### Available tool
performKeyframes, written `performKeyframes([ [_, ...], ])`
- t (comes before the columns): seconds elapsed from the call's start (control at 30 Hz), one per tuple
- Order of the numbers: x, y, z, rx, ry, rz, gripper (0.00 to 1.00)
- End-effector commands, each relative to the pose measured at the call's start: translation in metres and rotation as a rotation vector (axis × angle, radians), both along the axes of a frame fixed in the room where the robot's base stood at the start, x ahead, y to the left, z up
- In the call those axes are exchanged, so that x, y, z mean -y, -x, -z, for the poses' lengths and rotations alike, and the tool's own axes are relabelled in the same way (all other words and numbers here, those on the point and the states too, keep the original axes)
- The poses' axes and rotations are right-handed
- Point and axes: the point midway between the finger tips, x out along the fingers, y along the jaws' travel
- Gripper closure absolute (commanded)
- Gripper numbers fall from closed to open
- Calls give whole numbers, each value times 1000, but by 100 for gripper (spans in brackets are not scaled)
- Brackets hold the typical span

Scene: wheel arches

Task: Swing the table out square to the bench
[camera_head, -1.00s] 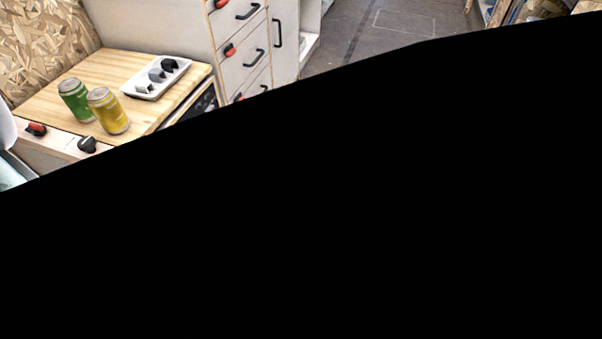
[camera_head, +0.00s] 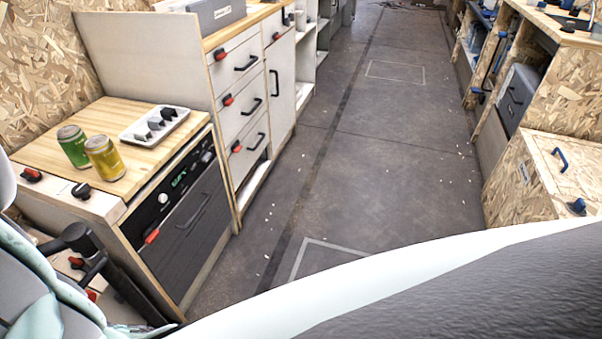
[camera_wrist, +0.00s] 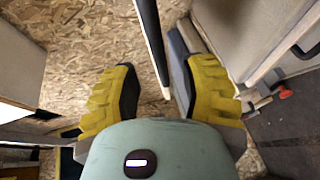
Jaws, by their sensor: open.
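I cannot tell for sure which thing is the swing table. In the wrist view, my gripper (camera_wrist: 160,92) is open, with ribbed yellow fingers spread wide. A thin upright panel (camera_wrist: 151,40) with a pale face and dark edge ends between the fingers, closer to the right one. I cannot tell whether they touch. A wood-topped bench (camera_head: 98,186) stands at left in the head view, above a dark-fronted appliance. It bears a green can (camera_head: 73,147), a yellow can (camera_head: 104,158) and a white tray (camera_head: 154,125) with dark pieces. My gripper is outside the head view.
A white drawer unit (camera_head: 238,105) with black handles stands beyond the bench. The grey floor aisle (camera_head: 385,160) is clear. A chipboard box (camera_head: 535,175) with blue handles stands at right. In the wrist view, a black bar handle (camera_wrist: 300,50) and red knob (camera_wrist: 285,93) are at right.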

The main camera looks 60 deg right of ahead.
Motion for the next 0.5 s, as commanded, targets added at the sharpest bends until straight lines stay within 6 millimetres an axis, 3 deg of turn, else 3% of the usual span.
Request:
performKeyframes([
  [0.2,-17,-20,6,-1,0,0,57],
  [0.5,-25,-29,7,1,0,-3,57],
])
